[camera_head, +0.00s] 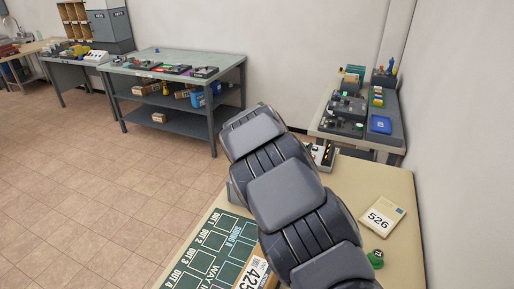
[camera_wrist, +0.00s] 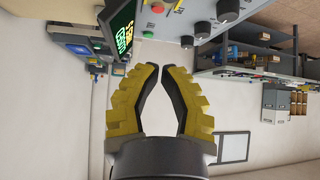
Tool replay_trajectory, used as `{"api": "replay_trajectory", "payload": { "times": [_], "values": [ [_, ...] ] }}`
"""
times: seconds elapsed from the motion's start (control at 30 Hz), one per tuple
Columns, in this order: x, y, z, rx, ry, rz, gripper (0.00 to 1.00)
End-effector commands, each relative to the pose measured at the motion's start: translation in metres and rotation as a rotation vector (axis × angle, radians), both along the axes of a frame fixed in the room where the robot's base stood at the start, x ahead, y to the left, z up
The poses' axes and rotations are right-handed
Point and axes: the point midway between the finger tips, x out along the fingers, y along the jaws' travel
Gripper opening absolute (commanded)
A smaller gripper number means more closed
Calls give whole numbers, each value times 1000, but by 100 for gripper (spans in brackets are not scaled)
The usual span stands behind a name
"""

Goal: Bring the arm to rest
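My arm (camera_head: 285,190) rises from the bottom middle of the head view, leaning up and left over the near table. My gripper does not show in that view. In the wrist view my gripper (camera_wrist: 161,68) has two yellow ribbed fingers with dark inner pads. Its tips come almost together, with a narrow empty space between the pads lower down. Nothing is held. The fingers point toward a control panel (camera_wrist: 205,25) with knobs and coloured buttons, whose distance I cannot judge.
The near table holds a green sorting board (camera_head: 212,250), a box marked 425 (camera_head: 257,274), a parcel marked 526 (camera_head: 382,217) and a green round button (camera_head: 376,258). A side table (camera_head: 325,125) with devices stands beyond. A workbench (camera_head: 180,62) stands back left. Tiled floor (camera_head: 100,165) is open.

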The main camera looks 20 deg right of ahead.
Motion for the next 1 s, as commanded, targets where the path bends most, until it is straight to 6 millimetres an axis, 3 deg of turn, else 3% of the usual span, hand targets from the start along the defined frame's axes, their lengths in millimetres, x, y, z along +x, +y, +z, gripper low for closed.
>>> {"api": "replay_trajectory", "payload": {
  "times": [0.23, 0.37, 0.6, 0.9, 1.0],
  "values": [
    [-10, 2, 9, -7, 25, -5, 0],
    [-44, 9, 33, -14, 108, -20, 0],
    [-152, 58, 73, 58, 355, 25, 0],
    [-305, 149, 89, 223, 679, 307, 0],
    [-349, 170, 90, 258, 770, 422, 0]
  ]
}}
